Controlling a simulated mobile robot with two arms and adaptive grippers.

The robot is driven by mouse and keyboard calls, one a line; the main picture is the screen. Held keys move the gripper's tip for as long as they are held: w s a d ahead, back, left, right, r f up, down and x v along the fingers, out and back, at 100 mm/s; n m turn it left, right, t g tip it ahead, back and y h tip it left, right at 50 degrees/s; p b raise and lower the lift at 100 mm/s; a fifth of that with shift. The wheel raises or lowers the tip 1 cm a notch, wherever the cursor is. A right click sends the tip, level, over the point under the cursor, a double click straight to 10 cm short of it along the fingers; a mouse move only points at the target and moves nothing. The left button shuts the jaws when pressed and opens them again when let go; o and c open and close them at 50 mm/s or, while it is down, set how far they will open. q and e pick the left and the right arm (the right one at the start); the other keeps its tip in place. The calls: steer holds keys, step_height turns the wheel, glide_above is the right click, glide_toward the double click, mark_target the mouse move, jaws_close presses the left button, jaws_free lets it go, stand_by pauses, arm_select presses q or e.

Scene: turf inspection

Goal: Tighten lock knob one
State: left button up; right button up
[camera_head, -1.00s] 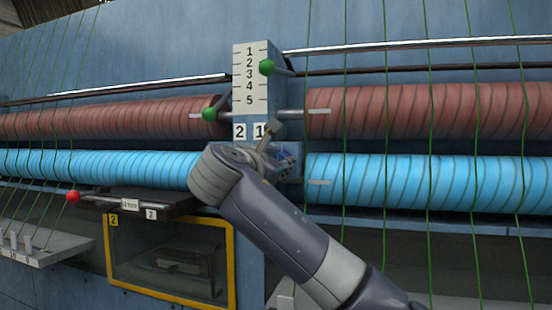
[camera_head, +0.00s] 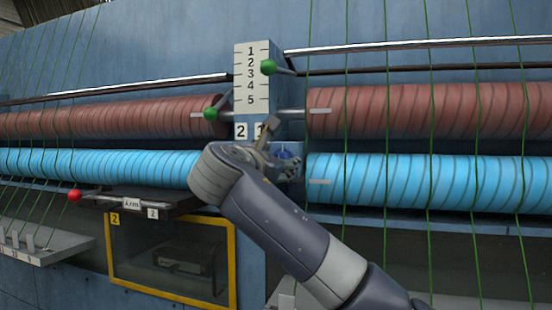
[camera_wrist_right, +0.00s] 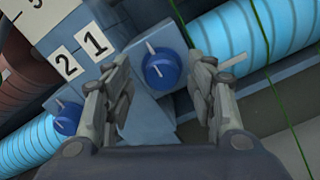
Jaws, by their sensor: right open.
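Lock knob one is a round blue knob (camera_wrist_right: 160,70) with a white pointer line, on a blue block beside the label 1 (camera_wrist_right: 95,43). In the right wrist view it lies between the fingers of my open right gripper (camera_wrist_right: 160,58), with gaps at both sides. I cannot tell how far the fingertips are from it in depth. In the head view the right gripper (camera_head: 268,150) is in front of the block and partly hides the label 1 and the knob (camera_head: 286,154). A second blue knob (camera_wrist_right: 68,118) sits below the label 2, partly behind the left finger. My left gripper is not in view.
Brown rollers (camera_head: 420,110) and blue rollers (camera_head: 430,182) run to both sides, crossed by green strands. Green-ended levers (camera_head: 268,67) stand by the numbered scale (camera_head: 251,80). A red ball knob (camera_head: 74,196) and a yellow-framed window (camera_head: 232,262) are lower left.

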steer(key=v, duration=1.2)
steer(key=shift+r, duration=0.1)
